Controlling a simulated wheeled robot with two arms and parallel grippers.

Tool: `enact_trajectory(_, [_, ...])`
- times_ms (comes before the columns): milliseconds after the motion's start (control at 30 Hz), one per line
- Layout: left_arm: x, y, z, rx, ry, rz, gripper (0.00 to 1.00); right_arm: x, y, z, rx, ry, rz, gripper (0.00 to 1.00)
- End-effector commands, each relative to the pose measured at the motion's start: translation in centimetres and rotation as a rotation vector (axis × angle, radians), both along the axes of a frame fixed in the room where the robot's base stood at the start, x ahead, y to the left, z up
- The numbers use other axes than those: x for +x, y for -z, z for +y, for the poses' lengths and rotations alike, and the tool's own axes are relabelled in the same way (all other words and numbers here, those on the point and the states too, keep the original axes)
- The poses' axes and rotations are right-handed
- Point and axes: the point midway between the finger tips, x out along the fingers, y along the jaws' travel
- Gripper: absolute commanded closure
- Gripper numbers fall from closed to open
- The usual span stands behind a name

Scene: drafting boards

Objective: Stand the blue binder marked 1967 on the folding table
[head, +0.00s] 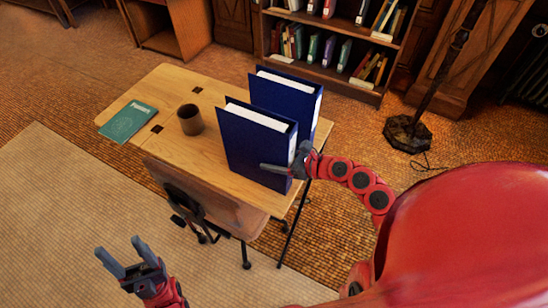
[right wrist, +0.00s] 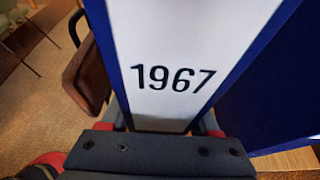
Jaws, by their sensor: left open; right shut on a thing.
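A blue binder (head: 252,143) stands upright at the front right of the wooden folding table (head: 165,87). Its white spine reads 1967 in the right wrist view (right wrist: 175,78). My right gripper (head: 290,168) is shut on this binder at its spine, low down. I cannot tell whether the binder's bottom touches the tabletop. A second blue binder (head: 290,97) stands upright just behind it; its marking is not readable. My left gripper (head: 124,258) is open and empty, low over the rug, away from the table.
A brown mug (head: 190,121) and a teal book (head: 128,121) are on the table's left part, with bare wood around them. A chair (head: 205,196) stands at the table's front edge. A bookshelf (head: 335,48) and a lamp stand (head: 408,132) are behind.

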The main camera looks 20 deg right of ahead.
Motion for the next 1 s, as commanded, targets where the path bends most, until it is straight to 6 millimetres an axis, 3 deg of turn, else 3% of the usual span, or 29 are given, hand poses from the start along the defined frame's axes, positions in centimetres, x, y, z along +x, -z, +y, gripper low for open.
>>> enact_trajectory(167, [0.0, 0.2, 0.0, 0.000, 0.000, 0.000, 0.39, 0.0, 0.0, 0.0, 0.002, 0.000, -0.002, 1.00])
enact_trajectory(200, [0.0, 0.2, 0.0, 0.000, 0.000, 0.000, 0.39, 0.0, 0.1, 0.0, 0.001, 0.001, -0.002, 0.34])
enact_trajectory(333, [0.0, 0.1, 0.0, 0.000, 0.000, 0.000, 0.39, 0.0, 0.0, 0.0, 0.001, 0.001, -0.002, 0.11])
enact_trajectory(733, [0.0, 0.2, 0.0, 0.000, 0.000, 0.000, 0.39, -0.2, -0.1, -0.3, 0.000, 0.002, -0.001, 0.08])
enact_trajectory(1000, [0.0, 1.2, 0.0, 0.000, 0.000, 0.000, 0.39, -3.4, -1.7, -2.9, -0.003, 0.007, -0.004, 0.08])
